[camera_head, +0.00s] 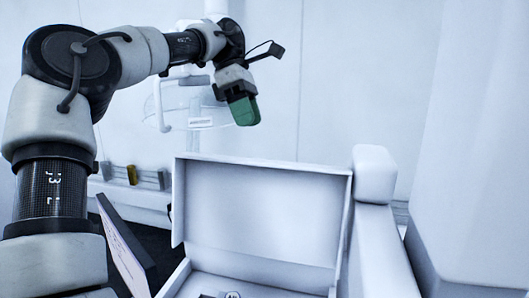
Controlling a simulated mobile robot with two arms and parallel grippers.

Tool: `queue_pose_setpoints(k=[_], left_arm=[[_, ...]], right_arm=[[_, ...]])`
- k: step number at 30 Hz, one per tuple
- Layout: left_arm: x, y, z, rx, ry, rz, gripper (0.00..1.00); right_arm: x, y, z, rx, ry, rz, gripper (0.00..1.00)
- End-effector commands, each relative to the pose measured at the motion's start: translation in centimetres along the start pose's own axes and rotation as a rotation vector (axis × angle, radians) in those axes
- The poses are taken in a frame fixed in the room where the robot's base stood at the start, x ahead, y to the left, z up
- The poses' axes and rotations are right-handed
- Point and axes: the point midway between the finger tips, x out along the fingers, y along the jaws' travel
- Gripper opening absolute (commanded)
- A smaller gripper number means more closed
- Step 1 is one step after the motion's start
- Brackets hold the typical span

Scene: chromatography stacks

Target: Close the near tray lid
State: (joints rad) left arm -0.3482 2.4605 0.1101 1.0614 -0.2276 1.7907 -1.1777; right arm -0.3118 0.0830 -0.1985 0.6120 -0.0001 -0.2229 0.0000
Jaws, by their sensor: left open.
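The near tray is a white box at the bottom centre, and its rim (177,279) shows at the lower edge of the view. Its lid (262,212) stands open, raised at the back with its inner face toward me. A small dark item with a label (231,295) lies inside the tray, mostly cut off. My left gripper (245,112) hangs above and behind the lid's top edge, apart from it. Its green-tipped fingers point down; it is open with nothing visible in it. My right gripper is not in view.
A white block (374,175) stands right beside the lid. A dark-edged panel (126,246) leans left of the tray. A rail with small coloured blocks (132,175) and a clear hood-like fixture (186,102) are behind. A large white body fills the right side.

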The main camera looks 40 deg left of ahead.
Motion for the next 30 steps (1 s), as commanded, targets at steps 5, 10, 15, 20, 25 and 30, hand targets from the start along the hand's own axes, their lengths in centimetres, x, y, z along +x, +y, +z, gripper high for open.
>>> queue_pose_setpoints(k=[5, 10, 15, 20, 25, 30], left_arm=[[3.2, -0.1, 0.0, 0.000, 0.002, -0.005, 0.40], [6.0, -0.1, 0.1, -0.001, 0.002, -0.004, 0.40], [7.6, 0.0, 0.1, 0.001, 0.000, -0.002, 0.40], [8.2, 0.0, 0.0, 0.000, 0.000, 0.000, 0.40], [8.2, 0.0, 0.0, 0.000, 0.000, 0.000, 0.40], [8.2, 0.0, 0.0, 0.000, 0.000, 0.000, 0.17]], right_arm=[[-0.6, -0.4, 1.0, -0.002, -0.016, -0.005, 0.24], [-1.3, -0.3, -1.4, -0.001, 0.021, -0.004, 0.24], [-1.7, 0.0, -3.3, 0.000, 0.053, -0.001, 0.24], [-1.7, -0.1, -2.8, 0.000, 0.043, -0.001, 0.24], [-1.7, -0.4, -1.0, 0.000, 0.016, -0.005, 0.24], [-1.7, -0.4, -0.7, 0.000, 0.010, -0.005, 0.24]])
